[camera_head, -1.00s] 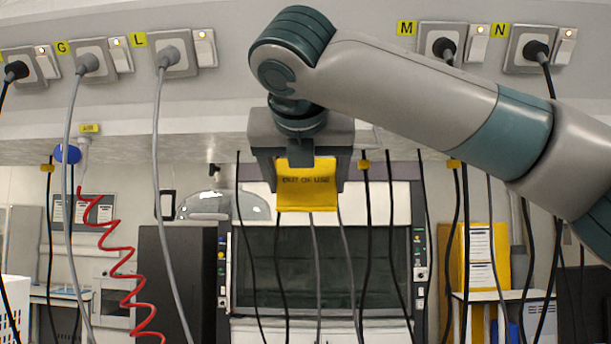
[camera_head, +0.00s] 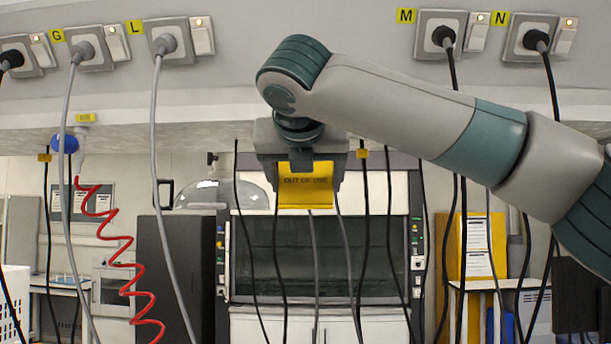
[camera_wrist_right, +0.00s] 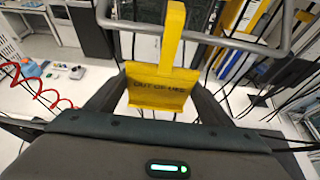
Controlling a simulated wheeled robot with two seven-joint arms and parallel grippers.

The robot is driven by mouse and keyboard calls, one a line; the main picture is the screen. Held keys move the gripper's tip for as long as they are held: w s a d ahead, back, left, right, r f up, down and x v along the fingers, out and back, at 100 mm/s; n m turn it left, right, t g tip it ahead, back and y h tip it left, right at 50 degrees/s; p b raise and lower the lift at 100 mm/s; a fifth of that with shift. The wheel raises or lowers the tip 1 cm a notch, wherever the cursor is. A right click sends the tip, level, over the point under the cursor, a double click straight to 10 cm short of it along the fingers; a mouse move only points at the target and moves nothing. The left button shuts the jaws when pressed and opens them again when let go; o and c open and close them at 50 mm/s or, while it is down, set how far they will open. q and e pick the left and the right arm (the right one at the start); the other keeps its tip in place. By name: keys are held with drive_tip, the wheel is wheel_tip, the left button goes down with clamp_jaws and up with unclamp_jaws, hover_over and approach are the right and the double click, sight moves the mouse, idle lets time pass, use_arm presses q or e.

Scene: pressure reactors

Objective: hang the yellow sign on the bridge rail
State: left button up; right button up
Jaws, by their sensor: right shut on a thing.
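The yellow sign (camera_head: 306,188), lettered "OUT OF USE", hangs upright below my right gripper (camera_head: 302,168) in the head view. The gripper is shut on it. In the right wrist view the sign (camera_wrist_right: 160,88) sits between the dark fingers, and its yellow strap runs up across the grey bridge rail (camera_wrist_right: 230,40). I cannot tell whether the strap is hooked over the rail or only in front of it. The head view does not clearly show the rail behind my gripper. My left gripper is not in view.
The bridge panel (camera_head: 225,95) with sockets and plugs spans the top. Several black and grey cables hang around the sign. A red coiled hose (camera_head: 121,265) hangs at the left. A fume hood (camera_head: 320,262) stands behind.

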drive_tip(key=shift+f, duration=0.4)
drive_tip(key=o, duration=0.9)
drive_tip(key=shift+s, duration=0.1)
drive_tip(key=shift+s+r+b, duration=0.2)
drive_tip(key=shift+s+b, duration=0.3)
drive_tip(key=shift+s, duration=0.05)
drive_tip(key=shift+b+v, duration=2.25)
drive_tip(key=shift+v, duration=5.8)
